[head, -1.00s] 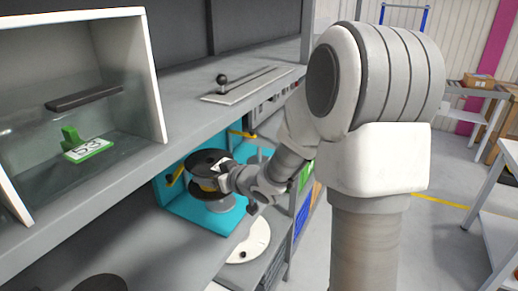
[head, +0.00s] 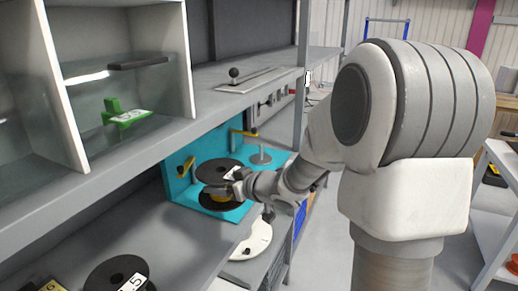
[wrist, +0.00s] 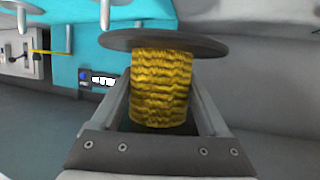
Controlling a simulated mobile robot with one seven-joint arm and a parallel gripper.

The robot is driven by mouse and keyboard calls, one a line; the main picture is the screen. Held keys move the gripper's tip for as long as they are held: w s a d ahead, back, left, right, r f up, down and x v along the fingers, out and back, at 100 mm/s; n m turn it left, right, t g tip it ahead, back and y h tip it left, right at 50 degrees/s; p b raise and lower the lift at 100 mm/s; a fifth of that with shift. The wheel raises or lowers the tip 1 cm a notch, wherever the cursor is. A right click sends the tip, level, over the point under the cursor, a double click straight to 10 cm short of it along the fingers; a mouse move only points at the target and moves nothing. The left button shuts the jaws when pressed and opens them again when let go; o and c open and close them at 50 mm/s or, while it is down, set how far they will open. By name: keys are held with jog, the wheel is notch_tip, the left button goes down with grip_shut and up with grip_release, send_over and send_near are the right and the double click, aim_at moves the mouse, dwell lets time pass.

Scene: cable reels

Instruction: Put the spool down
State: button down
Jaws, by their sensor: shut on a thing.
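The spool has black flanges and a yellow winding. Its upper flange (head: 219,171) shows in the head view inside the cyan station (head: 176,185) on the lower shelf. My gripper (head: 232,186) reaches it from the right, and my wrist hides part of it. In the wrist view the yellow winding (wrist: 161,90) sits between the two fingers of my gripper (wrist: 157,85), with one dark flange beyond. The gripper is shut on the spool. I cannot tell whether the lower flange touches the cyan base.
A grey post with a round base (head: 261,157) stands behind the spool. A white dial-like disc (head: 253,240) is below and right. Another black reel (head: 116,274) with a white label lies at lower left. The upper shelf edge (head: 180,135) runs above the station.

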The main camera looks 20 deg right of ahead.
jog(key=shift+s, duration=0.35)
jog(key=shift+a+f, duration=0.15)
jog(key=a+f+b, duration=0.2)
jog(key=a, duration=0.1)
jog(key=a+f+b, duration=0.2)
jog(key=a, duration=0.2)
jog(key=a+f+b, duration=0.2)
jog(key=a+f, duration=0.1)
jog(key=a, duration=0.1)
jog(key=shift+s+a, duration=0.25)
jog(key=shift+s, duration=0.15)
jog(key=shift+f+b, duration=0.85)
jog(key=shift+f, duration=1.1)
jog(key=shift+f, duration=0.25)
grip_release()
jog(key=shift+r, duration=0.2)
